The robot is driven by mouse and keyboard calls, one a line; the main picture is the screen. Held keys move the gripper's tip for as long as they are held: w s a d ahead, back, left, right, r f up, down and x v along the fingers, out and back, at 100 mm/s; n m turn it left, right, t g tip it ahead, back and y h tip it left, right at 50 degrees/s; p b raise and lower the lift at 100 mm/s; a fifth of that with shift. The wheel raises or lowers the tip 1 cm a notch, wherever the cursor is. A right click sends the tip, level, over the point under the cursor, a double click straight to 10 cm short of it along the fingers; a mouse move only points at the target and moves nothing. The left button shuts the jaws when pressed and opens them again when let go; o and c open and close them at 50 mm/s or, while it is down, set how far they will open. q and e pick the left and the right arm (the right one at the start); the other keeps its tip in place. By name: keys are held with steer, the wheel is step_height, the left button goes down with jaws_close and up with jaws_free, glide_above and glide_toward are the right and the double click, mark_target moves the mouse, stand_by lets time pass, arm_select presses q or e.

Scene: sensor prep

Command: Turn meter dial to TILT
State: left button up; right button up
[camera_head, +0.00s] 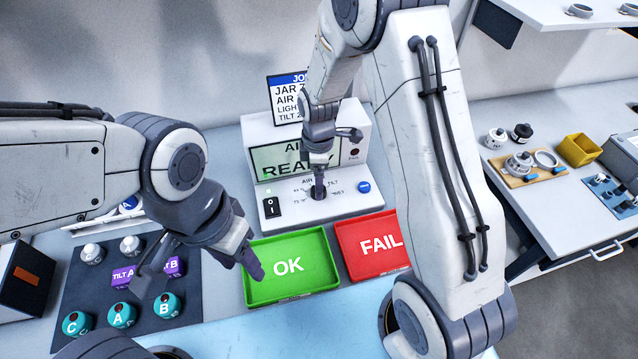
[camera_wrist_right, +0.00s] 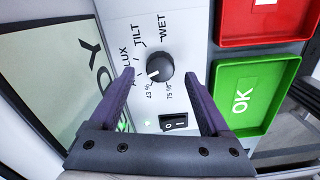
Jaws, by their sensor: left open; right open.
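The meter (camera_head: 357,155) is a white console whose green screen (camera_head: 275,163) reads "AIR READY". Its dark round dial (camera_wrist_right: 160,68) has a white mark toward the lower left in the right wrist view; printed LUX, TILT and WET lie around it. A finger partly hides the lettering near LUX. My right gripper (camera_wrist_right: 159,72) is open, with one finger on each side of the dial; I cannot tell whether they touch it. In the head view the right gripper (camera_head: 318,188) is over the dial.
A green OK tray (camera_head: 265,292) and a red FAIL tray (camera_head: 365,268) lie in front of the meter. A dark mat (camera_head: 85,277) at left holds teal and white jars and purple TILT blocks. A black rocker switch (camera_wrist_right: 174,122) is close to the dial.

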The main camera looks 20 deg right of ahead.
steer(key=shift+f, duration=1.45)
jaws_close()
